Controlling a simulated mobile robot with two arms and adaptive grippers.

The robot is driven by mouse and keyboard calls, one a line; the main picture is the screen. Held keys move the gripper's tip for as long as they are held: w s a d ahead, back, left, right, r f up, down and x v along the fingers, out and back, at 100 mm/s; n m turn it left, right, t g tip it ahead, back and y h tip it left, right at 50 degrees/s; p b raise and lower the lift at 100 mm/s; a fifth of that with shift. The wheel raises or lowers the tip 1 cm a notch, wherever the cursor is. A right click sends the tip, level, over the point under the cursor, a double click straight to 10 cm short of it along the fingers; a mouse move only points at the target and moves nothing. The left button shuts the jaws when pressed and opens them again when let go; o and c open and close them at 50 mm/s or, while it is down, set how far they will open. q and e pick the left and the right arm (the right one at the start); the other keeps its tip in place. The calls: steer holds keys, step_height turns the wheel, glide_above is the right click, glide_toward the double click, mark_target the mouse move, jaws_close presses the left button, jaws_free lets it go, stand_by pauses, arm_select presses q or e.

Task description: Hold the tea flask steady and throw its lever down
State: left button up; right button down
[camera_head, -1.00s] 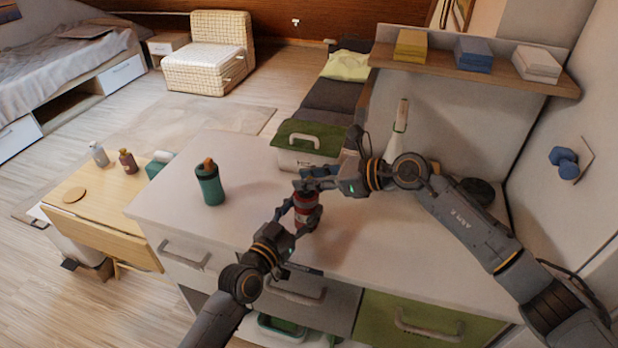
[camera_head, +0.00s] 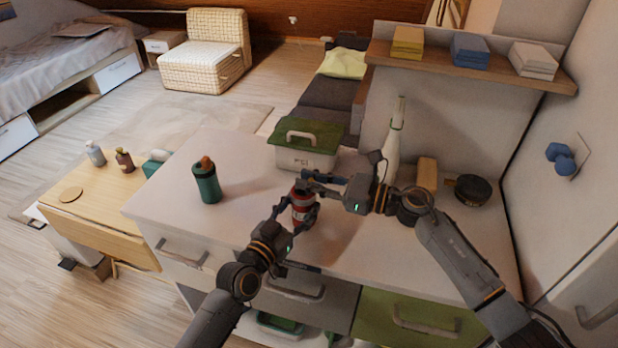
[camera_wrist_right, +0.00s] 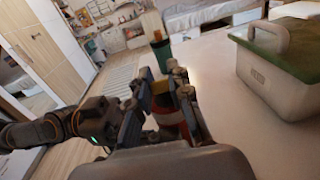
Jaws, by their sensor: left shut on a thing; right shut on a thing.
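The tea flask (camera_head: 301,208), red with a pale label, stands upright on the white counter top (camera_head: 235,225). My left gripper (camera_head: 296,213) is shut around its body from the front left. My right gripper (camera_head: 308,183) is shut at the top of the flask, reaching in from the right. The lever is hidden by the right fingers, so its angle cannot be told. In the right wrist view the red flask (camera_wrist_right: 170,122) shows between and below the right fingers (camera_wrist_right: 165,85).
A green-lidded box (camera_head: 306,148) is just behind the flask. A pale bottle (camera_head: 392,145), a wooden block (camera_head: 427,173) and a dark round tin (camera_head: 473,188) stand at the back right.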

steer(key=shift+s+d+f+t+y, duration=0.1)
steer(key=shift+f+t+y, duration=0.1)
steer(key=shift+t+y, duration=0.4)
steer(key=c, duration=1.2)
jaws_free()
steer(key=shift+d, duration=0.1)
steer(key=v, duration=1.2)
steer(key=shift+f, duration=0.2)
